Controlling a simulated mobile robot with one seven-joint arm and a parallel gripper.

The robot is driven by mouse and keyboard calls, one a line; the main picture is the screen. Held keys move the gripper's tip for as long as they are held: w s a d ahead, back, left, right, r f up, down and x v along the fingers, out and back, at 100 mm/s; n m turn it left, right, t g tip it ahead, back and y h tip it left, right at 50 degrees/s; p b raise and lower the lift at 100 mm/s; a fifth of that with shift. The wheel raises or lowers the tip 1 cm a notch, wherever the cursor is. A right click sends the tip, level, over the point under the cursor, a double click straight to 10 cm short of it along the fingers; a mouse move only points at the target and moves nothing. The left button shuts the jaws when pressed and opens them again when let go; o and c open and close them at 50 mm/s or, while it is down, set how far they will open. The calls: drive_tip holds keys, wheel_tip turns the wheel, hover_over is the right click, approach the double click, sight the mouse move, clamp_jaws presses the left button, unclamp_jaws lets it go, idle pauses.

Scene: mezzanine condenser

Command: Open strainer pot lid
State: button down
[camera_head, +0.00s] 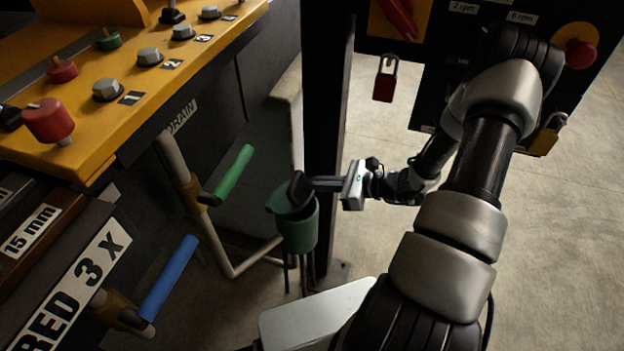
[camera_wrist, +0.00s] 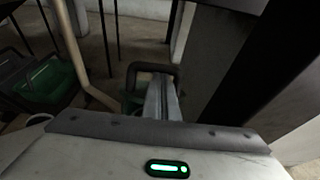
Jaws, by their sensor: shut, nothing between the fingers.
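The green strainer pot (camera_head: 299,236) stands on thin legs beside a dark post. Its green lid (camera_head: 280,202) is at the top and looks tilted against the rim; how wide the gap is cannot be told. A dark curved handle (camera_head: 295,183) rises from the lid. My gripper (camera_head: 306,184) reaches in from the right with its fingertips at this handle. In the wrist view the closed fingers (camera_wrist: 162,92) lie at the dark handle loop (camera_wrist: 153,67), with a bit of green (camera_wrist: 131,102) below. Whether the tips pass inside the loop or touch it is unclear.
The dark post (camera_head: 325,110) stands close behind the pot. A green lever (camera_head: 234,173), a blue lever (camera_head: 170,278) and pipes are to the left, under a yellow control panel (camera_head: 120,90). A red padlock (camera_head: 384,84) hangs at the upper right. Floor at right is clear.

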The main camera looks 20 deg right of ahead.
drive_tip(key=w+a+r+g+h+p, duration=0.1)
drive_tip(key=p, duration=0.1)
drive_tip(key=w+a+r+g+h+p, duration=0.1)
drive_tip(key=a+r+p, duration=0.1)
drive_tip(key=w+a+r+h+p, duration=0.1)
drive_tip(key=p, duration=0.1)
drive_tip(key=shift+a+r+g+h, duration=0.15)
drive_tip(key=shift+r+g+h, duration=0.2)
drive_tip(key=shift+g+h, duration=0.05)
drive_tip(key=w+a+g+h+p, duration=0.2)
drive_tip(key=w+a+p, duration=0.2)
drive_tip(key=w+a, duration=0.1)
drive_tip(key=shift+a+r+h, duration=0.3)
drive_tip(key=shift+a+h, duration=0.1)
drive_tip(key=shift+a, duration=0.35)
